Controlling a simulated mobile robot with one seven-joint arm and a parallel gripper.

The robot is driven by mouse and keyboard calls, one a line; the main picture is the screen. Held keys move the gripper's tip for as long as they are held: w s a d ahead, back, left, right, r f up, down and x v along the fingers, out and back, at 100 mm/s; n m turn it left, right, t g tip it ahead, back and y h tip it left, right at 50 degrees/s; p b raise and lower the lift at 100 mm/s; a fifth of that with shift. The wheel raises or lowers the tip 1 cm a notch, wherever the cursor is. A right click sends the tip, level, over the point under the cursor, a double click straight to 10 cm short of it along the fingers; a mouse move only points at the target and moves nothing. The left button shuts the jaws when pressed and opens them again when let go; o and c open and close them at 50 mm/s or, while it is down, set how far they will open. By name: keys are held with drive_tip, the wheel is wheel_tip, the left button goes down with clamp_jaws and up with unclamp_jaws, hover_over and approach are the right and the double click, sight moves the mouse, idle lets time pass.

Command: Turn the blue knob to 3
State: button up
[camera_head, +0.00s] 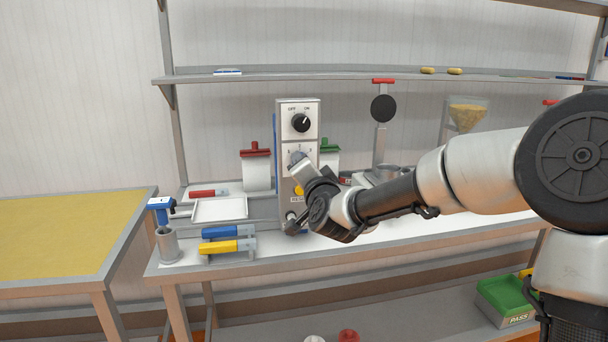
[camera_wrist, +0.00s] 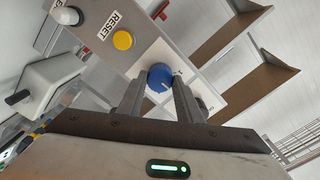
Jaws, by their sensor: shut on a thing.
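The blue knob (camera_wrist: 159,75) sits on the pale face of an upright control panel (camera_head: 285,120). It has a light pointer line, but the setting it points to is too small to read. My gripper (camera_wrist: 157,88) is shut on the blue knob, with one finger on each side of it. In the head view my gripper (camera_head: 298,168) reaches the panel from the right and hides most of the knob. Small marks above the knob are partly visible there.
The panel also has a black OFF/ON knob (camera_head: 301,123) above and a yellow RESET button (camera_wrist: 122,40). Blue and yellow-handled tools (camera_head: 228,247), a white tray (camera_head: 220,209) and a grey cup (camera_head: 168,244) stand left on the bench. A shelf (camera_head: 340,76) runs above.

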drive_tip(key=m+b, duration=0.5)
drive_tip(key=m, duration=0.5)
drive_tip(key=shift+m, duration=0.4)
idle(0.4)
drive_tip(key=o, duration=1)
drive_tip(key=shift+o, duration=0.2)
drive_tip(key=p+v, duration=1)
drive_tip(key=v, duration=0.7)
drive_tip(key=shift+s+p, duration=0.25)
drive_tip(key=shift+p, duration=0.15)
